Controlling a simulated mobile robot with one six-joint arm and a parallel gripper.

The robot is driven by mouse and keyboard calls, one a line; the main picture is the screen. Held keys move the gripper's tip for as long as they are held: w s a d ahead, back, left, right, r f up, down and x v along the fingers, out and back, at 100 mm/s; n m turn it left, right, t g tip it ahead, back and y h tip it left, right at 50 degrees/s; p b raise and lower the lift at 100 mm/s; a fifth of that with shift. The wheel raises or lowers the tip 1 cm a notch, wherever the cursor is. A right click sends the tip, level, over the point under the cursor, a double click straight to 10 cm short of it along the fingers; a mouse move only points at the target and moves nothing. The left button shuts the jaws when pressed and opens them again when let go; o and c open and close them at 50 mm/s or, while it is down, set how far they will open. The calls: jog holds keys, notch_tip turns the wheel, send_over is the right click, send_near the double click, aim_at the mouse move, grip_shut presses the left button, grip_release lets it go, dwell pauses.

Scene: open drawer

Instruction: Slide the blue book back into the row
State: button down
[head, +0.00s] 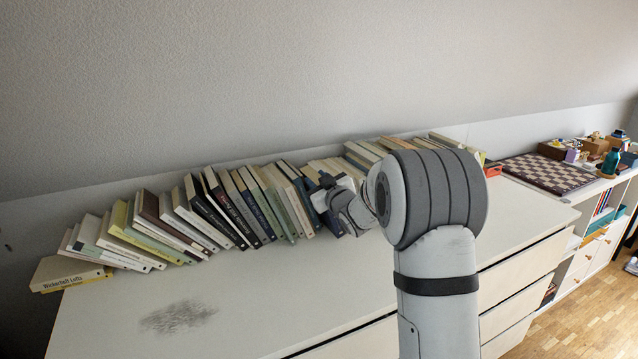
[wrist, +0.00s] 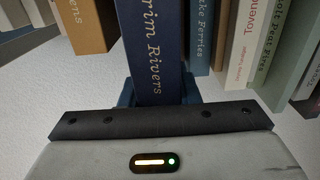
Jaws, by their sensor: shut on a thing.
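The blue book (wrist: 160,50) is dark navy with gold spine letters, of which "rim Rivers" can be read in the wrist view. My gripper (wrist: 158,92) has its blue fingers on either side of the book's near end and is shut on it. The book's spine sits nearer the wrist camera than its neighbours' spines, so it seems to stick out of the row. In the head view my gripper (head: 328,186) is at the right part of the book row (head: 235,208), and my arm and gripper hide most of the blue book there.
An orange-brown book (wrist: 85,25) stands left of the blue book in the wrist view, a teal book (wrist: 200,35) to its right. The white dresser top (head: 270,290) is clear in front, with a grey smudge (head: 178,316). A chessboard (head: 550,173) lies far right.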

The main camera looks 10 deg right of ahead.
jog(key=shift+w+a, duration=0.15)
jog(key=shift+w, duration=0.3)
jog(key=c, duration=1.1)
grip_release()
jog(key=shift+o, duration=0.4)
jog(key=shift+s+f, duration=0.1)
jog(key=shift+f, duration=0.05)
jog(key=v, duration=0.7)
jog(key=shift+s+r, duration=0.25)
jog(key=shift+s, duration=0.1)
jog(key=shift+c, duration=0.5)
